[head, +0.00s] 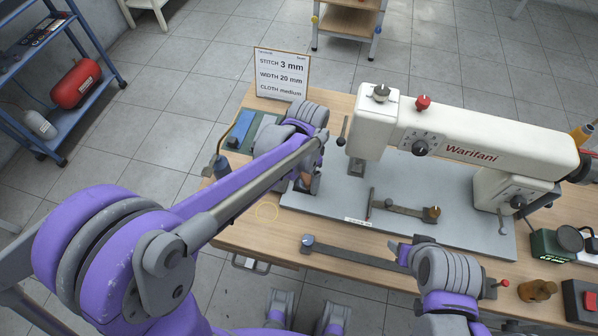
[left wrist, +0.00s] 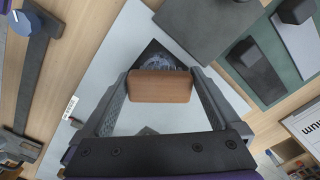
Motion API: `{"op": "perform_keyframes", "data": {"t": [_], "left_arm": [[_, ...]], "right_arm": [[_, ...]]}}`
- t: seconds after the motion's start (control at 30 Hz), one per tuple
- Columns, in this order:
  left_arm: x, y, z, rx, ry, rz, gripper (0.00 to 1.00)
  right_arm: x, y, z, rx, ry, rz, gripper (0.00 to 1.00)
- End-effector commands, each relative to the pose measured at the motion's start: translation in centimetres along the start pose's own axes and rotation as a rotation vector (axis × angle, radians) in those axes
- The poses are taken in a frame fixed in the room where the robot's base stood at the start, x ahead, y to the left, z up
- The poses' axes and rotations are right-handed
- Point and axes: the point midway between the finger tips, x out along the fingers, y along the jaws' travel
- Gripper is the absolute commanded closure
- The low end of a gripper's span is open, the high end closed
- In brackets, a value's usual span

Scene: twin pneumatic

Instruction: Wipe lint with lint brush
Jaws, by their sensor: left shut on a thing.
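The lint brush shows a brown wooden block (left wrist: 160,87) in the left wrist view, with dark bristles on its far side. My left gripper (left wrist: 160,92) is shut on it, one finger at each end. In the head view the left gripper (head: 307,182) is over the left part of the grey machine bed plate (head: 335,195), and a bit of the brush's brown shows between its fingers. A dark diamond-shaped patch lies beyond the brush in the left wrist view.
The white sewing machine (head: 460,140) stands on the plate, right of my left gripper. A sign (head: 282,75) stands at the back left.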

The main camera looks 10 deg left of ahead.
Motion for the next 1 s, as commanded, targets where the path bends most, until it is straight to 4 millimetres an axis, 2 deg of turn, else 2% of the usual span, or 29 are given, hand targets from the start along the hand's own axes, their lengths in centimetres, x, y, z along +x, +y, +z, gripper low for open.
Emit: {"op": "perform_keyframes", "data": {"t": [0.6, 0.77, 1.0], "left_arm": [[0.0, 2.7, -2.5, 0.005, 0.002, 0.004, 0.92], [0.1, 2.6, -2.5, 0.005, 0.002, 0.005, 0.92], [0.3, 1.3, -1.1, 0.001, 0.001, 0.004, 0.92]], "right_arm": [[0.2, 0.0, 0.2, 0.000, -0.001, 0.000, 0.41], [0.4, 0.0, 0.3, 0.000, -0.002, 0.000, 0.41], [0.5, 0.0, 0.3, 0.000, -0.002, 0.000, 0.41]]}}
